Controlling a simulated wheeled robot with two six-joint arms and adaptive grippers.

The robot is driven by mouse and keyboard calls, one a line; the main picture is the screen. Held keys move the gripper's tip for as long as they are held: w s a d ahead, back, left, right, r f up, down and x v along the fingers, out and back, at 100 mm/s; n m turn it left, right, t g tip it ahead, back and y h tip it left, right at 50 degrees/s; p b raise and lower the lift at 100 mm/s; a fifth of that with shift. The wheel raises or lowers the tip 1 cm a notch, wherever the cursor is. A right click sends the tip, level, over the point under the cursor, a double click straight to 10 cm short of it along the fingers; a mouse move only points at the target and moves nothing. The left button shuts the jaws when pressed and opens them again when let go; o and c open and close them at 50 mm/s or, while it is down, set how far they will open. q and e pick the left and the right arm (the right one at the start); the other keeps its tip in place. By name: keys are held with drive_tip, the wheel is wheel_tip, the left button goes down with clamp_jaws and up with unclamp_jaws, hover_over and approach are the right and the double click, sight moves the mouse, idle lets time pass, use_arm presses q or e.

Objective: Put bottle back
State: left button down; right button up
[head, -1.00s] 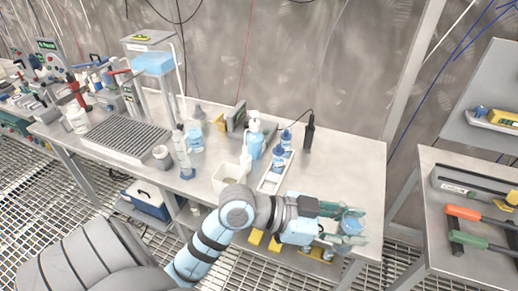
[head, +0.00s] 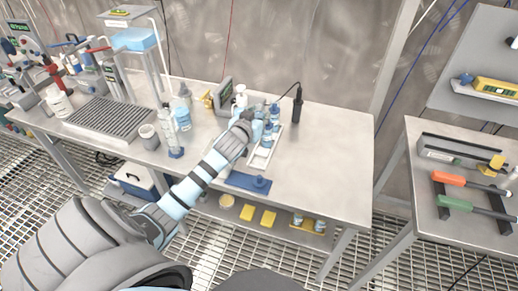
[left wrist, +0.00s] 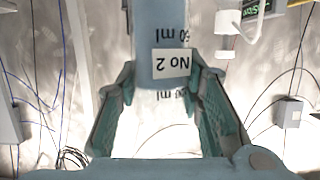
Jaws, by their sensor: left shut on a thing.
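My left gripper (head: 256,130) is over the bench beside the white rack (head: 262,158), partly hidden behind my wrist in the head view. Small blue-capped bottles (head: 275,112) stand at the rack's far end, close to my gripper. I cannot tell whether the held bottle touches the rack. My right gripper is not in view.
A white pump bottle (head: 240,95) stands behind the gripper. A dark blue tray (head: 240,180) lies at the bench's front edge. A squeeze bottle (head: 182,118) and a tall cylinder (head: 171,138) stand to the left. The bench's right part (head: 330,165) is clear.

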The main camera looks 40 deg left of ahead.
use_arm(q)
wheel_tip(320, 180, down, 14)
drive_tip(key=b, duration=0.4)
drive_tip(key=shift+w+f, duration=0.1)
drive_tip(key=shift+f, duration=0.15)
drive_tip(key=c, duration=1.1)
unclamp_jaws()
drive_tip(key=shift+r, duration=0.1)
drive_tip(key=p+v, duration=0.1)
drive_tip(key=v, duration=1.1)
drive_tip(key=shift+p, duration=0.4)
